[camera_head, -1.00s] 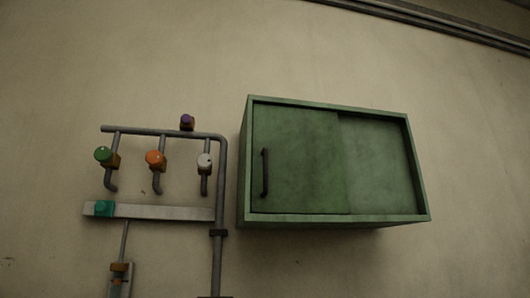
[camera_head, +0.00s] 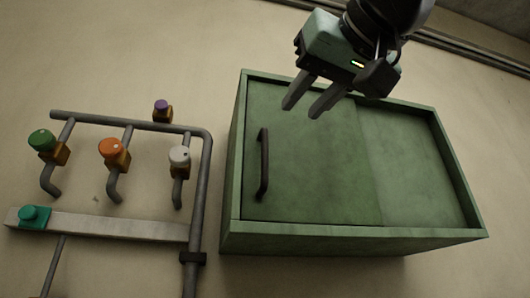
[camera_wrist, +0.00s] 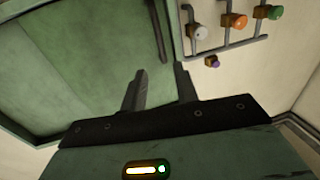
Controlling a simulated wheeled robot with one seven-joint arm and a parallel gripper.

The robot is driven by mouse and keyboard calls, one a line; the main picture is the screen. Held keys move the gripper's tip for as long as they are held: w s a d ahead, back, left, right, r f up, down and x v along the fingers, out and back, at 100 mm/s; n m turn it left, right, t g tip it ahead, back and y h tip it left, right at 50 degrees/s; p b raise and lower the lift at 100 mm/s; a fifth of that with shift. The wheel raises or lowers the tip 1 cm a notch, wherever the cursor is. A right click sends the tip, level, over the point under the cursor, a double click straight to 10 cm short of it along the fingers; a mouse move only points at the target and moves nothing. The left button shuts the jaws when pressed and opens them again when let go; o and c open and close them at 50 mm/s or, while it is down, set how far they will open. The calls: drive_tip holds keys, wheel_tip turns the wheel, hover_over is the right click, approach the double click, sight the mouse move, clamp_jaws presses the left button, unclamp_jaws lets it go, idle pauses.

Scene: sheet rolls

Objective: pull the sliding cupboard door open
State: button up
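A green cupboard (camera_head: 350,243) hangs on the wall. Its sliding door (camera_head: 312,160) covers the left part of the front, with a recessed panel (camera_head: 405,165) to its right. A dark vertical bar handle (camera_head: 264,163) is near the door's left edge; it also shows in the wrist view (camera_wrist: 157,35). The door's left edge appears close against the left side of the frame. My gripper (camera_head: 302,106) is in front of the cupboard's upper part, right of and above the handle. Its two fingers are apart with nothing between them, and the wrist view shows the same gap (camera_wrist: 160,85).
Left of the cupboard, a grey pipe rack (camera_head: 135,123) carries green (camera_head: 42,140), orange (camera_head: 113,149), white (camera_head: 180,156) and purple (camera_head: 162,105) knobs. A pale shelf bar (camera_head: 110,227) holds a teal knob. A rail runs along the wall's top right.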

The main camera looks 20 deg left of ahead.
sight(266, 147)
drive_tip(key=p+x, duration=0.5)
drive_tip(key=x, duration=0.8)
drive_tip(key=shift+a+r, duration=0.1)
drive_tip(key=shift+w+a+p, duration=0.35)
drive_tip(key=shift+w+a, duration=0.1)
drive_tip(key=shift+w, duration=0.1)
clamp_jaws()
